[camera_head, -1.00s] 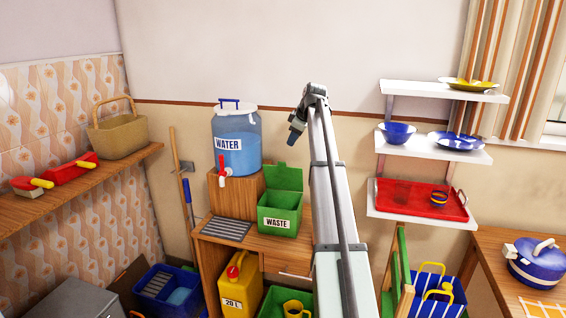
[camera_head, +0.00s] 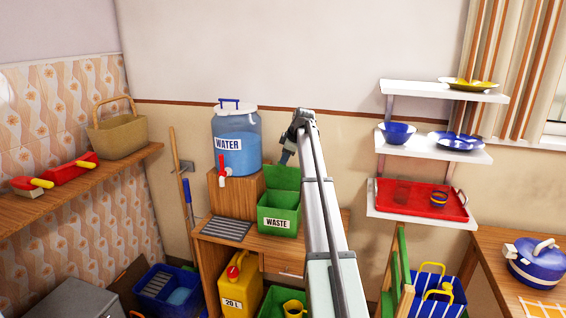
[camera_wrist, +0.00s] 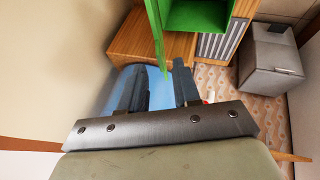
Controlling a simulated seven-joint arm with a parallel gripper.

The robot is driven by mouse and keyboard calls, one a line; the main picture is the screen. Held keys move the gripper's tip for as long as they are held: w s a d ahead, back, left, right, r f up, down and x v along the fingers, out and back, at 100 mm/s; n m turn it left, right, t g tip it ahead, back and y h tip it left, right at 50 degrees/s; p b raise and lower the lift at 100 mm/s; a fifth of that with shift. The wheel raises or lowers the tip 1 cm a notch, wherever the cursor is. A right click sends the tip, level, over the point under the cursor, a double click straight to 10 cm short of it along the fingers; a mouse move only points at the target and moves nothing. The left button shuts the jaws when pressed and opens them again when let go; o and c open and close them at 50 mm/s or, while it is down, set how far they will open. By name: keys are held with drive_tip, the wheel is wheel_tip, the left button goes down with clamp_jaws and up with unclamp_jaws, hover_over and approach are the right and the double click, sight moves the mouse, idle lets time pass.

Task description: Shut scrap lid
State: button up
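The green scrap bin (camera_head: 279,214), labelled WASTE, stands on the wooden cabinet. Its green lid (camera_head: 282,178) is open and stands upright at the bin's back edge. My gripper (camera_head: 285,157) is at the lid's upper right edge in the head view, partly hidden by my arm. In the wrist view my gripper (camera_wrist: 158,72) is open, with a gap between its two dark fingers. The lid (camera_wrist: 157,35) shows nearly edge-on there, reaching down to the finger gap. The bin's open inside (camera_wrist: 200,14) lies to its right. I cannot tell whether a finger touches the lid.
A blue water dispenser (camera_head: 236,143) on a wooden block stands close left of the bin. A grey drain grate (camera_head: 227,229) lies on the cabinet top. White wall shelves (camera_head: 432,149) with dishes are to the right. The wall above the bin is clear.

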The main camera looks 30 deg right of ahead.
drive_tip(key=shift+x, duration=1.75)
clamp_jaws()
